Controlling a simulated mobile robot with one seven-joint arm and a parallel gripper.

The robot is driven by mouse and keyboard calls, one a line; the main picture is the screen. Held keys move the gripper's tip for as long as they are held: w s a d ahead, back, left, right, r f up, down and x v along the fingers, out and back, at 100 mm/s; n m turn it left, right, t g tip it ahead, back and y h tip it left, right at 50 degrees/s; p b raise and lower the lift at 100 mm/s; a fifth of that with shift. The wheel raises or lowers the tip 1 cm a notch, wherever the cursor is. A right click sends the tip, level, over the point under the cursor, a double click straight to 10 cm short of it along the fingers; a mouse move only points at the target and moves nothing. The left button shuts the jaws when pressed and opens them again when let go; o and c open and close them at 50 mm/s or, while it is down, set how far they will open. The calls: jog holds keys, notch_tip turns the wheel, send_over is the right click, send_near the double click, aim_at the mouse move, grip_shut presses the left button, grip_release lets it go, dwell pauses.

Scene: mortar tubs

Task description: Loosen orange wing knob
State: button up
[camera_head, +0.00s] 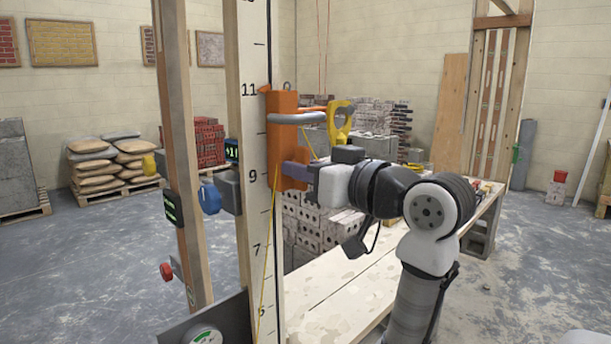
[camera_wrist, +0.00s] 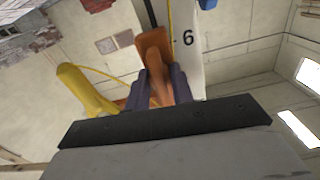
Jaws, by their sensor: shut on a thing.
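The orange wing knob (camera_wrist: 154,62) shows in the wrist view between the two dark fingers of my gripper (camera_wrist: 160,82), which is shut on it. The knob sits at the orange block (camera_head: 284,135) fixed to the white numbered pole (camera_head: 253,130). In the head view my gripper (camera_head: 297,172) reaches the lower part of this block from the right, near the 9 mark. The knob itself is mostly hidden there by the fingers. A yellow hooked part (camera_head: 341,121) stands out right of the block; it also shows in the wrist view (camera_wrist: 84,92).
A grey bar (camera_head: 297,118) juts from the block above my gripper. A yellow line runs down the pole. A blue knob (camera_head: 209,198) and a red knob (camera_head: 166,271) are left of the pole. A long pale bench (camera_head: 350,290) lies below my arm, with bricks behind.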

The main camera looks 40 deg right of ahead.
jog(key=shift+n, duration=0.6)
jog(key=o, duration=1)
jog(key=s+b, duration=0.1)
jog(key=s, duration=0.3)
jog(key=s+b, duration=0.1)
jog(key=s, duration=0.4)
jog(key=s+d+b, duration=0.1)
jog(key=s, duration=0.3)
jog(key=shift+s, duration=0.4)
